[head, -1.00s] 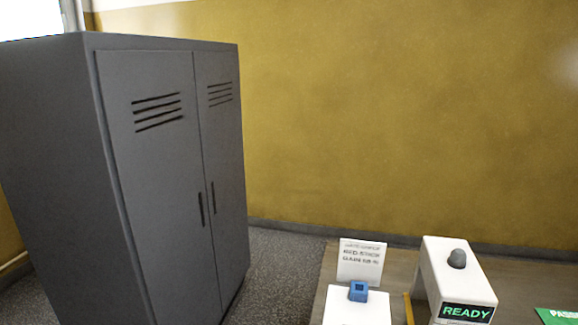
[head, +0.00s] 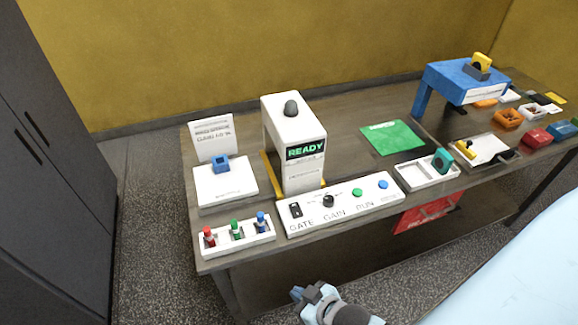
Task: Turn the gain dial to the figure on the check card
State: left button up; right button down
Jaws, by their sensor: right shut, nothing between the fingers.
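The gain dial (head: 328,201) is a black knob on a white control panel (head: 365,206), above the word GAIN. A black GATE switch (head: 296,210) is to its left, and a green button (head: 357,193) and a blue button (head: 383,185) are to its right. The check card (head: 213,137) stands upright at the back left of the table; its print is too small to read surely. My right gripper (head: 298,292) is shut and empty, low in front of the table and apart from the panel. My left gripper is not in view.
A white machine with a READY display (head: 305,151) stands behind the panel. A rack of coloured pegs (head: 238,238) is at the front left corner. A blue stand (head: 462,82), a green mat (head: 394,138) and several small trays lie to the right. A grey cabinet (head: 40,190) is at left.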

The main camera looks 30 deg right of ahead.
aim_at(328, 201)
jog(key=z, duration=1.35)
jog(key=j+u, duration=0.1)
jog(key=j, duration=0.25)
